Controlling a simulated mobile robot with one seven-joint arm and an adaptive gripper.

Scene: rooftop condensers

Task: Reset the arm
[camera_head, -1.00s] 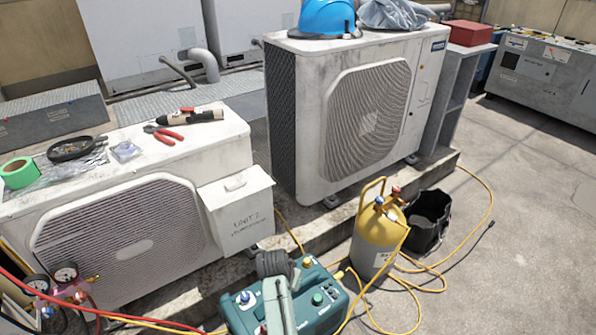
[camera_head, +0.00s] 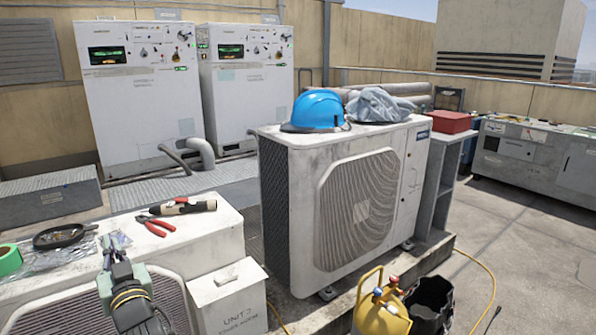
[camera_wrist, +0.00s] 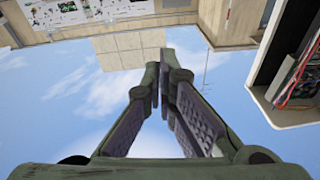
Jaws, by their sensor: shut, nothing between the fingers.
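My gripper (camera_head: 115,250) shows at the lower left of the head view, raised in front of the left condenser's white top (camera_head: 212,238). In the wrist view my gripper (camera_wrist: 168,68) has its two dark green fingers meeting at the tips, with nothing between them. Behind the fingers the wrist view shows mostly blue sky, with a tan wall (camera_wrist: 125,48) above, so the picture seems upside down. My gripper touches nothing that I can see.
On the left condenser lie red-handled pliers (camera_head: 156,225) and green tape (camera_head: 9,260). A larger condenser (camera_head: 300,210) carries a blue helmet (camera_head: 316,110) and a grey cloth (camera_head: 378,105). A yellow cylinder (camera_head: 380,315) and a black bucket (camera_head: 430,300) stand lower right. Open paving lies right.

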